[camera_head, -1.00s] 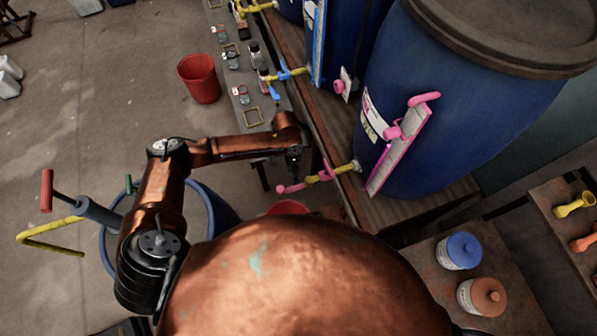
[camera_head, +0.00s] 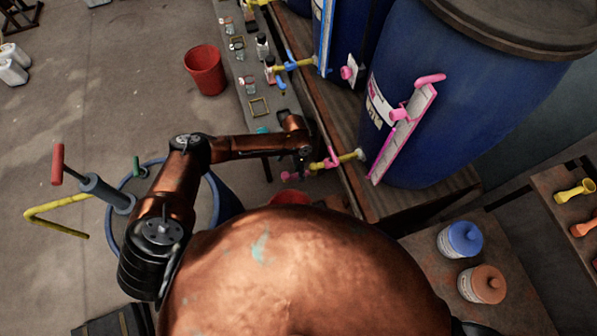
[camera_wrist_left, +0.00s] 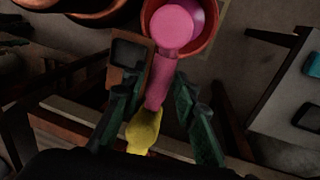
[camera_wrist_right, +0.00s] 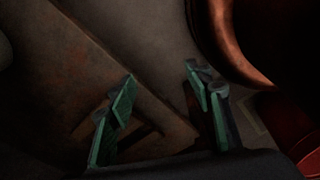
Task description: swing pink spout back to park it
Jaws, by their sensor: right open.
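The pink spout (camera_head: 310,179) sits at the end of a yellow pipe (camera_head: 345,158) that comes out of the large blue vat (camera_head: 455,110). A pink lever (camera_head: 330,156) stands beside it. My left gripper (camera_head: 304,172) is right at the spout and hides part of it. In the left wrist view the spout (camera_wrist_left: 158,85) and yellow pipe (camera_wrist_left: 142,132) lie between the spread fingers of my left gripper (camera_wrist_left: 160,115), with gaps on both sides. The spout's round pink end is over a red bucket (camera_wrist_left: 211,35). My right gripper (camera_wrist_right: 160,100) is open and empty.
A second red bucket (camera_head: 205,70) stands on the floor. A narrow bench (camera_head: 238,62) with small jars runs along the vats' wooden stand (camera_head: 330,115). Blue (camera_head: 460,240) and orange (camera_head: 482,285) tubs stand at right.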

